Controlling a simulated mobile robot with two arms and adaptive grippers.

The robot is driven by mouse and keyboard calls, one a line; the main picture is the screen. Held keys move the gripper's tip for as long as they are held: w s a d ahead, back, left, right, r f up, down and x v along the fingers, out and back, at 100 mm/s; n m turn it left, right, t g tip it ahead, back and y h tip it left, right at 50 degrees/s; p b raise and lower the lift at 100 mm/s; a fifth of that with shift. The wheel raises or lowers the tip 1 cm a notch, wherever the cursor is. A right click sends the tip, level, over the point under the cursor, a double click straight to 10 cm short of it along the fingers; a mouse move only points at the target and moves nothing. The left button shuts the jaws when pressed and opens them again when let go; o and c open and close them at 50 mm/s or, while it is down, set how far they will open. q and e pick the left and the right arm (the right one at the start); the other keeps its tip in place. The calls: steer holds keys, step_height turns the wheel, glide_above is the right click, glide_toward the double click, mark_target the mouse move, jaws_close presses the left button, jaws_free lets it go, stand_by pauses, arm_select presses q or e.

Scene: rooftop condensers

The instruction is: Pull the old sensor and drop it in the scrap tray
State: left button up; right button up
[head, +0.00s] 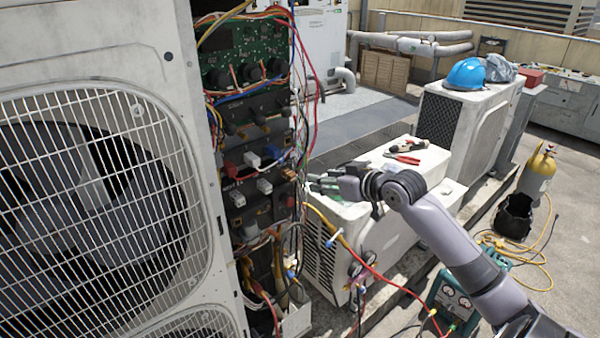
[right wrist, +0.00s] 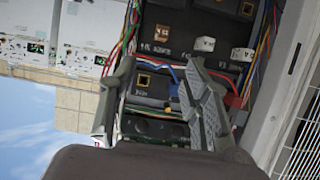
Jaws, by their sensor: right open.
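My right gripper (head: 322,183) is in front of the open electrical bay of the near condenser, level with its middle rows. Its fingers are apart and empty in the right wrist view (right wrist: 158,80), with wires and a dark module behind them. I cannot tell which part is the old sensor. No scrap tray can be made out for certain. My left gripper is out of view.
Loose wires hang along the bay's right edge. A white unit (head: 352,215) behind my right arm carries red-handled pliers (head: 403,158). A blue helmet (head: 465,74) sits on another condenser. A black bag (head: 514,215), yellow cylinder (head: 538,172) and hoses stand at right.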

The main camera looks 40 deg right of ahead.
mark_target(293, 174)
steer(key=p+x, duration=0.2)
steer(key=x, duration=1)
steer(key=shift+w+a, duration=0.1)
steer(key=shift+w+f, duration=0.25)
steer(key=shift+w, duration=0.2)
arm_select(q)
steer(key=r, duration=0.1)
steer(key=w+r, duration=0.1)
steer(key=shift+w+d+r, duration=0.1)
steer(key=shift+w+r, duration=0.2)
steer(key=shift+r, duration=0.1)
arm_select(e)
jaws_close()
